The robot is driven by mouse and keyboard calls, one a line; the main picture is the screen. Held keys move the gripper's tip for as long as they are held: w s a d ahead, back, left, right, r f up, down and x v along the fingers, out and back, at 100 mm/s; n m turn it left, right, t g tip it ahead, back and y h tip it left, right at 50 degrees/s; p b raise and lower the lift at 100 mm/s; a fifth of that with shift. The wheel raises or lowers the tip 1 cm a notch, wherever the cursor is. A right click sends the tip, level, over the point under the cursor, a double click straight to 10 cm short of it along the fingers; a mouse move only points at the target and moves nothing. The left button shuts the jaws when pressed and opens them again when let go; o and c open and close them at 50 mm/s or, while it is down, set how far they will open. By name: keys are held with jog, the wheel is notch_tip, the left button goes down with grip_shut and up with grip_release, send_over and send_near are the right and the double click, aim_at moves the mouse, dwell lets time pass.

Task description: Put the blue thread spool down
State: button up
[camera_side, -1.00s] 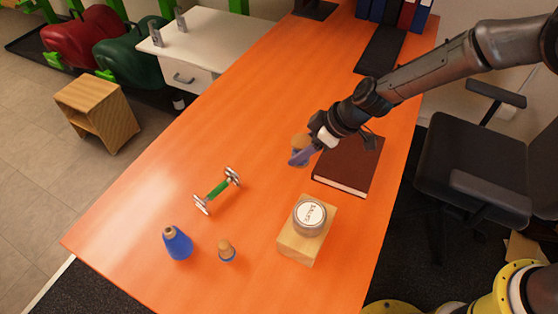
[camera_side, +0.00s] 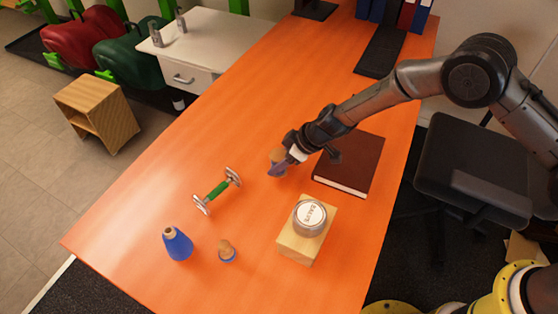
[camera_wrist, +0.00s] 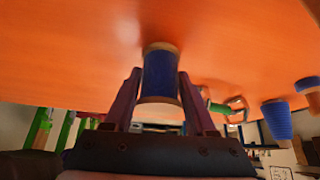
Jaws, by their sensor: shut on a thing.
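The blue thread spool (camera_wrist: 160,76) has tan ends and sits between my two purple fingers in the wrist view. My gripper (camera_wrist: 158,90) is shut on it. In the side view my gripper (camera_side: 282,164) is over the middle of the orange table, left of the brown book. There, only a tan end of the spool (camera_side: 276,155) shows clearly; the fingers hide most of the rest. I cannot tell whether the spool touches the table (camera_side: 130,225).
A green-handled tool with metal ends (camera_side: 217,190) lies to the left. A blue cone (camera_side: 178,244) and a small wooden-topped piece (camera_side: 227,251) stand nearer. A wooden block (camera_side: 298,250) bears a round tin (camera_side: 309,217). The brown book (camera_side: 350,165) lies right.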

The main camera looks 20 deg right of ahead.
jog(key=shift+f, duration=0.1)
jog(key=o, duration=1.4)
jog(key=shift+d+r, duration=0.1)
jog(key=shift+r, duration=0.15)
jog(key=v, duration=1.1)
jog(key=shift+s+d+r, duration=0.1)
jog(key=shift+s+r, duration=0.05)
jog(key=shift+r, duration=0.15)
